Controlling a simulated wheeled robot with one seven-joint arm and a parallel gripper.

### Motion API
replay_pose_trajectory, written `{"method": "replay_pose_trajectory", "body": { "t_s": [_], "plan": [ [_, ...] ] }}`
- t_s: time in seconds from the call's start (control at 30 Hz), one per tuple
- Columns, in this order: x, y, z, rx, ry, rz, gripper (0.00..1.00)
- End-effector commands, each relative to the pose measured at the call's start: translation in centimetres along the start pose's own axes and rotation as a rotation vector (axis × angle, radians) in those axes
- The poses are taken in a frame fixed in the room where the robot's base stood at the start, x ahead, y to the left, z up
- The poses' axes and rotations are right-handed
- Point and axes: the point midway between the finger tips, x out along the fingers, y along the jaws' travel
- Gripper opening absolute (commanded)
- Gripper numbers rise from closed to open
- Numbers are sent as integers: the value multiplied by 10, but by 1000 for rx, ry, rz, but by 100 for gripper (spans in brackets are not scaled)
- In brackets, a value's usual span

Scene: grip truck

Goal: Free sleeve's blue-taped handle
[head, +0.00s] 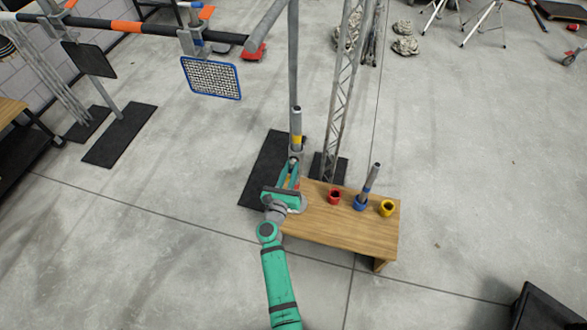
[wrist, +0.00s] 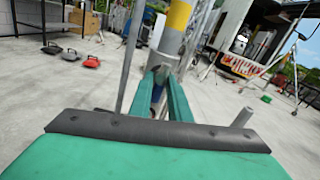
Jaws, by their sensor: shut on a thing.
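My green gripper (head: 291,180) is low at the upright grey tube, beside the wooden table's left end. Its two fingers are shut on a narrow piece with a dark blue patch (wrist: 157,93), seen between them in the wrist view. I cannot tell if this patch is blue tape. Just above the fingers is a grey tube with a yellow band (wrist: 178,18); the band also shows in the head view (head: 296,140). Another grey handle (head: 372,176) with a dark blue lower part stands tilted in a blue cup (head: 360,203) on the table.
A red cup (head: 334,196) and a yellow cup (head: 387,208) stand on the wooden table (head: 345,232). A lattice truss (head: 346,90) rises behind it. A black base plate (head: 262,172) lies behind my gripper.

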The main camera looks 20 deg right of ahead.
Motion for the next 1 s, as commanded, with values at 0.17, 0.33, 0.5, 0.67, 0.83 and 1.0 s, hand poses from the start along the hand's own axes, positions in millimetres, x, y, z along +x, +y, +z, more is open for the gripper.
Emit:
{"method": "replay_pose_trajectory", "body": {
  "t_s": [0.17, 0.33, 0.5, 0.67, 0.83, 1.0],
  "plan": [
    [0, -3, -2, -152, 3, -6, 0],
    [0, -3, -2, -315, 4, -5, 0],
    [1, -6, -2, -477, 6, -7, 0],
    [1, -7, -3, -629, 7, -8, 0],
    [1, -8, -2, -791, 8, -8, 0],
    [0, -8, -2, -952, 9, -7, 0]
  ]
}}
